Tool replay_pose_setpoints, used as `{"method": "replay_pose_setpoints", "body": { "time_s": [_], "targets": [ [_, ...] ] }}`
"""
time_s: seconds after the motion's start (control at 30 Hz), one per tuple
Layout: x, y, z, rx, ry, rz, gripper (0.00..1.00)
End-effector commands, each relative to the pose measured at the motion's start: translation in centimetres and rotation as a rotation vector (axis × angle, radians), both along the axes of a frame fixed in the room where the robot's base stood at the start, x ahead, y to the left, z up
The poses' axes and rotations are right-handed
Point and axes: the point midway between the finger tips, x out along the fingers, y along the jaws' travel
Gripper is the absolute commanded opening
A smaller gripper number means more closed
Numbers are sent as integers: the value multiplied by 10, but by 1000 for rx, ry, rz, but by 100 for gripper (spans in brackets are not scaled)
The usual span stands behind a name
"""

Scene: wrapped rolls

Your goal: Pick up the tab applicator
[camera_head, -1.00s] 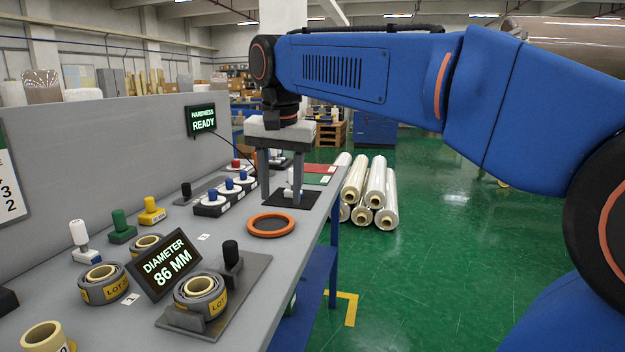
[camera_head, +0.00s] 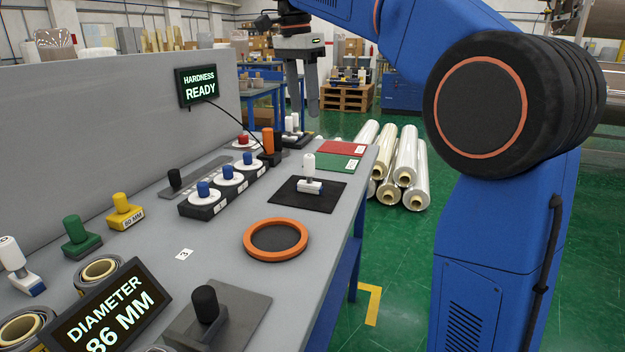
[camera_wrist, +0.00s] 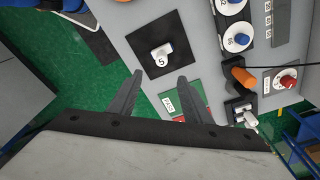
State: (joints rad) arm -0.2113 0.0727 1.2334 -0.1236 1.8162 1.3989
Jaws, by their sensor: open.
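I cannot tell for certain which tool is the tab applicator. A white-handled tool (camera_head: 309,174) with a pale base stands upright on a black mat (camera_head: 290,199); the wrist view shows it from above (camera_wrist: 162,50). A similar white-handled tool (camera_head: 14,262) with blue on its base stands at the left. A smaller white-topped tool (camera_head: 291,127) on a dark base stands at the back, also in the wrist view (camera_wrist: 243,113). My gripper (camera_head: 303,108) is open and empty, raised above the bench's far end. Its fingers (camera_wrist: 160,77) point toward the mat's edge in the wrist view.
An orange ring (camera_head: 276,222) lies in front of the mat. Blue-knobbed discs (camera_head: 228,175) and an orange-handled, corded device (camera_head: 268,142) stand to its left. Red (camera_head: 343,147) and green (camera_head: 330,162) sheets lie behind it. Wrapped rolls (camera_head: 405,172) are stacked on the floor beyond the bench.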

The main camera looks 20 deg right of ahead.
Motion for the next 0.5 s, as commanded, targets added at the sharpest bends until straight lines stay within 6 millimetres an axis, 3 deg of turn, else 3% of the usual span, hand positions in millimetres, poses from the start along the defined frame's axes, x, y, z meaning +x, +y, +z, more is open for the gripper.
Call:
{"method": "replay_pose_setpoints", "body": {
  "time_s": [0.5],
  "targets": [
    [4,-10,-86,1,1,1,45]
  ]
}}
